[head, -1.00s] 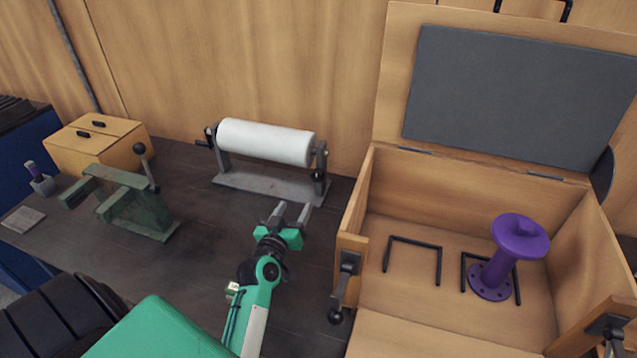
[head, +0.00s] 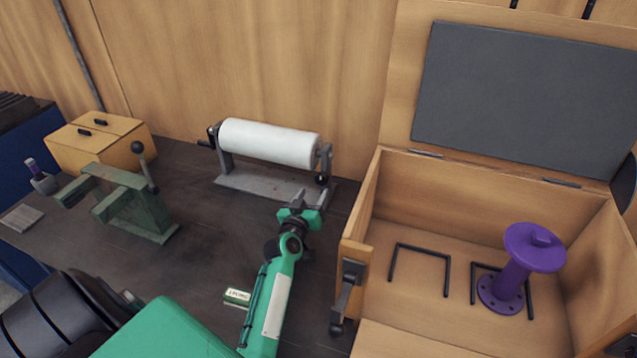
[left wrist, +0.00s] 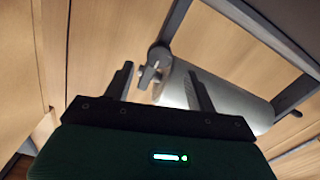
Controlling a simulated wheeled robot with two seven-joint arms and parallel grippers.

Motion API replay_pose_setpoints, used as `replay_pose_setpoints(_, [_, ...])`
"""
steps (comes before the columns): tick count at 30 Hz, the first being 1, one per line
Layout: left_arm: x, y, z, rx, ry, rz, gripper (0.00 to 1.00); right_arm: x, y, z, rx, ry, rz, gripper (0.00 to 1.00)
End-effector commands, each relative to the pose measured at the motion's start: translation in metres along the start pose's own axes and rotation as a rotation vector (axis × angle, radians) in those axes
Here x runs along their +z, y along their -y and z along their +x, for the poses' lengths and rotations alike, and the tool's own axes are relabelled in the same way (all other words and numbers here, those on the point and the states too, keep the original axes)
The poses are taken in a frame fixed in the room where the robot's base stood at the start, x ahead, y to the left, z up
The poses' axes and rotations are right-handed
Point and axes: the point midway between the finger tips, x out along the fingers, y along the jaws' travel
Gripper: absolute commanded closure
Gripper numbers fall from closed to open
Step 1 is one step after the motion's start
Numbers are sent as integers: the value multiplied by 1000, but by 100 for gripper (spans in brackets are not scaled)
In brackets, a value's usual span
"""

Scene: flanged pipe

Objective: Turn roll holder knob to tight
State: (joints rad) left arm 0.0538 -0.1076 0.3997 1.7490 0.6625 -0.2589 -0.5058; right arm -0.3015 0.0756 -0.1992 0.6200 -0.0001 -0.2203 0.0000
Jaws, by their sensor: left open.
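The roll holder (head: 240,184) stands at the back of the dark bench and carries a white roll (head: 268,143). Its small dark knob (head: 321,180) is on the right-hand upright. My left gripper (head: 311,196) is open, just in front of and below the knob, with its fingers pointing toward it. In the left wrist view, the knob (left wrist: 149,74) shows as a grey winged piece at the roll's end, between the open fingers of my left gripper (left wrist: 160,74) in the picture. I cannot tell whether the fingers touch it. My right gripper is not in view.
An open wooden crate (head: 362,220) stands to the right, with a purple flanged pipe (head: 515,272) inside. A green vise-like tool (head: 130,207) and a wooden drawer box (head: 98,146) are on the left.

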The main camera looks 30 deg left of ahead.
Motion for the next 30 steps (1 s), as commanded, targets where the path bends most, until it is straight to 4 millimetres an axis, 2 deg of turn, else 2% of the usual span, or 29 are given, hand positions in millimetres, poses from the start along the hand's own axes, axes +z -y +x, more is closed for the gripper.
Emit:
replay_pose_setpoints(3, [-2,0,22,0,-1,-1,43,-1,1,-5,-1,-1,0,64])
replay_pose_setpoints(9, [0,0,44,0,1,-1,43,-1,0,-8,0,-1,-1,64])
replay_pose_setpoints(21, [0,0,51,0,0,1,43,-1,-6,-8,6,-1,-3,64])
replay_pose_setpoints(22, [0,0,51,0,0,1,45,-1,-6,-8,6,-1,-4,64])
replay_pose_setpoints(28, [0,0,51,0,0,0,84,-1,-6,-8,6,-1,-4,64])
replay_pose_setpoints(30, [0,0,50,0,0,0,88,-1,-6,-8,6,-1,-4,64])
